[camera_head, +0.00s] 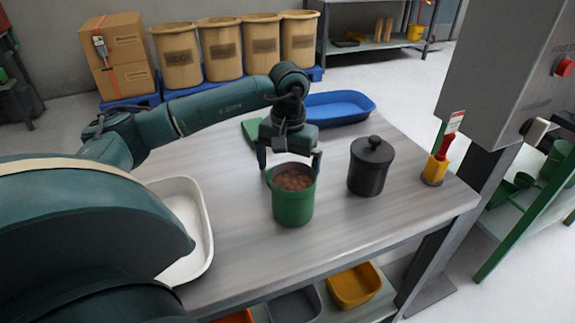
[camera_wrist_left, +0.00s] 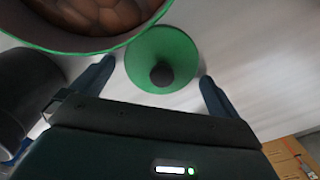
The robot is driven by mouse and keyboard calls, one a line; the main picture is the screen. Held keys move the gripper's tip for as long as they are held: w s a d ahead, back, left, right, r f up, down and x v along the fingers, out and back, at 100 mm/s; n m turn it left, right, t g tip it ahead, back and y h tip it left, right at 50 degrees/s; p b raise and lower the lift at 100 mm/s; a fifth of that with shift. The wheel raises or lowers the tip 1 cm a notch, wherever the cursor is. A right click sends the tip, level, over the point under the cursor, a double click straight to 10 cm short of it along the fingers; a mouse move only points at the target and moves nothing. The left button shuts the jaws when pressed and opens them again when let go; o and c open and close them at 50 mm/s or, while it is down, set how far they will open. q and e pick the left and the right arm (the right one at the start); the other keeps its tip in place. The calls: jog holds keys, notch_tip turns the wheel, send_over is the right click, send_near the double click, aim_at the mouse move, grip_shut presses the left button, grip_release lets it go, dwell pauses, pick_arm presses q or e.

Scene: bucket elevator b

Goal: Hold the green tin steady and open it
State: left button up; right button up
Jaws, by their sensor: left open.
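The green tin (camera_head: 293,209) stands upright on the table. Its top is open and round brown contents show inside; its rim also shows in the left wrist view (camera_wrist_left: 75,46). A green lid with a black knob (camera_wrist_left: 146,52) shows beyond the rim in the left wrist view, between my fingers in the picture. I cannot tell its height, and the head view does not clearly show it. My left gripper (camera_head: 290,160) points down at the tin's far side, fingers apart and nothing between them that I can see gripped. My right gripper is not in view.
A dark lidded jar (camera_head: 370,170) stands right of the tin. A yellow holder (camera_head: 434,170) with a red-handled tool is at the right edge. A white tray (camera_head: 205,225) lies left, a blue tray (camera_head: 340,107) behind. A flat green piece (camera_head: 251,131) shows behind my gripper.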

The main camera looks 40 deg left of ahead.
pick_arm(q)
jog(key=shift+r, duration=0.1)
notch_tip(320, 180, up, 13)
jog(key=p, duration=0.2)
